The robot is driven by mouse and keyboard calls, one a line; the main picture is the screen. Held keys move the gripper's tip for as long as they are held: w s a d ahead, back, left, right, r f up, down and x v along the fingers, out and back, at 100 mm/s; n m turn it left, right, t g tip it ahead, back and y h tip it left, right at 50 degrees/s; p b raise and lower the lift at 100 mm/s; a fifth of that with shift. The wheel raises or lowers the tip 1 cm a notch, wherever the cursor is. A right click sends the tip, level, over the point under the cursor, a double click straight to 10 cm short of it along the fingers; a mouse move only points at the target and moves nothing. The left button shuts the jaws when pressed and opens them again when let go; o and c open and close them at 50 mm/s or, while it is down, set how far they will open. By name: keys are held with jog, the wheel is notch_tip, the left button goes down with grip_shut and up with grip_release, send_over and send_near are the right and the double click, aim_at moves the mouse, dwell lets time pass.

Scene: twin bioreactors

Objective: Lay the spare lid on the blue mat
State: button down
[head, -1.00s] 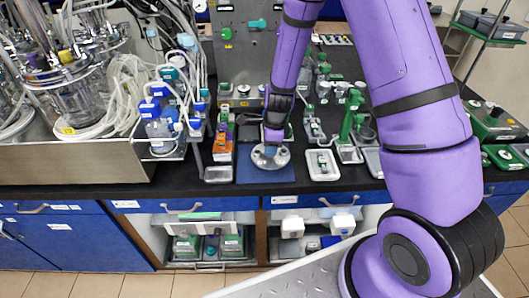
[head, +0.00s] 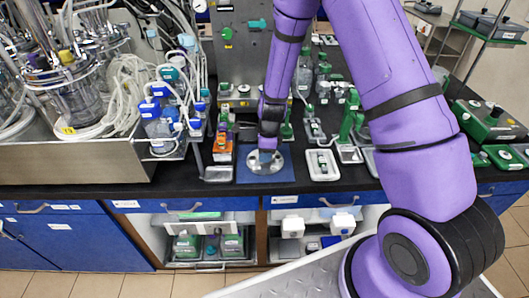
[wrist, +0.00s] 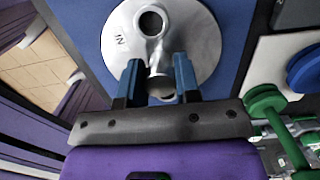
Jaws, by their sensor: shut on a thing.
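The spare lid, a round silver metal disc with raised ports (head: 257,167), is over the blue mat (head: 248,178) on the black bench. In the wrist view the lid (wrist: 195,38) shows an open round port, a marking that seems to read "IN", and a short stub. My gripper (head: 266,155) reaches down from above. Its two blue fingertips (wrist: 158,82) are shut on the stub. Blue mat surface (wrist: 235,15) shows around the lid. I cannot tell whether the lid touches the mat or hangs just above it.
Blue-capped bottles (head: 165,125) and tubing stand further left. Green clamp stands (head: 349,125) are at the right.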

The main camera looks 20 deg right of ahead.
jog(key=c, duration=0.8)
grip_release()
jog(key=r, duration=0.4)
jog(key=d+r, duration=0.1)
jog(key=r, duration=0.7)
jog(key=shift+s+d+r, duration=0.2)
jog(key=shift+s, duration=0.05)
jog(key=s+d+r+n+t, duration=0.1)
jog(key=s+r+n, duration=0.45)
jog(key=r, duration=0.55)
jog(key=s+d+r+n+t, duration=0.1)
jog(key=s+r+n, duration=0.45)
jog(key=r, duration=0.45)
jog(key=s+d+r+n+t, duration=0.1)
jog(key=s+r+n, duration=0.1)
jog(key=s, duration=0.4)
jog(key=s+d+r+n+t+h, duration=0.1)
jog(key=s+r+n, duration=0.2)
jog(key=s+n, duration=0.2)
jog(key=s+d+r+n, duration=0.1)
jog(key=s+r+n, duration=0.2)
jog(key=s, duration=0.4)
jog(key=shift+d+r+n+t, duration=0.25)
jog(key=shift+n+t, duration=0.05)
jog(key=shift+t, duration=0.1)
jog(key=shift+w, duration=0.1)
